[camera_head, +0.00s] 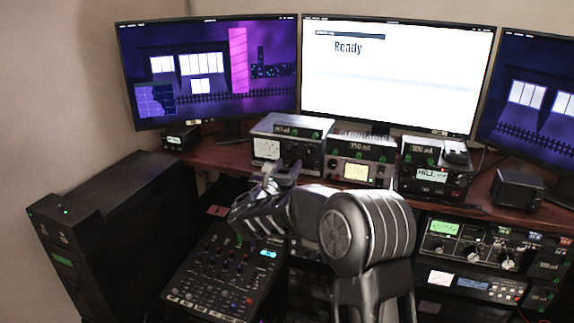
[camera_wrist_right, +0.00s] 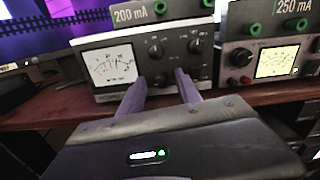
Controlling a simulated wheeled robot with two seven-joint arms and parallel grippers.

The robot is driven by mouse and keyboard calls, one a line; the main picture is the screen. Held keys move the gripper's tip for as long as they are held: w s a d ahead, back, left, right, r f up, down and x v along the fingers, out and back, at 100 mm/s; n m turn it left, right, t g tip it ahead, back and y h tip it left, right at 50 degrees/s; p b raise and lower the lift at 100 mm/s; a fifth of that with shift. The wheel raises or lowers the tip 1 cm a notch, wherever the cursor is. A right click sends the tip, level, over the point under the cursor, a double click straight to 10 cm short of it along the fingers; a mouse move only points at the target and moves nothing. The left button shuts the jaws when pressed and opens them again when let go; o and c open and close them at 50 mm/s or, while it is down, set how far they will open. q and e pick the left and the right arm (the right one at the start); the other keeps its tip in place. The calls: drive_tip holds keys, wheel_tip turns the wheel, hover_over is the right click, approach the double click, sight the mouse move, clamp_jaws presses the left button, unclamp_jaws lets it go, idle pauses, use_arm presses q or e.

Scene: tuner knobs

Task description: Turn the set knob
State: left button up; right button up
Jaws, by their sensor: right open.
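The left tuner unit (camera_head: 286,140) is a grey box with a white needle meter and dark knobs, on the wooden shelf. It also shows in the right wrist view (camera_wrist_right: 120,49), where an upper left knob (camera_wrist_right: 154,51) and upper right knob (camera_wrist_right: 195,46) are visible. Lower knobs are partly hidden by my fingers. I cannot read which knob is labelled set. My right gripper (camera_head: 281,171) is open and empty, pointing at this unit's front; its fingertips (camera_wrist_right: 160,83) are spread below the upper knobs. Contact is not clear. My left gripper is not in view.
A middle tuner (camera_head: 353,170) and a right tuner (camera_head: 433,174) stand beside it on the wooden shelf (camera_head: 212,153). Monitors stand behind; the centre monitor (camera_head: 398,85) reads "Ready". A mixer (camera_head: 208,282) lies below left, and a rack radio (camera_head: 470,245) sits below right.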

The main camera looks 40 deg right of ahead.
drive_tip(key=shift+c, duration=0.3)
clamp_jaws()
idle(0.3)
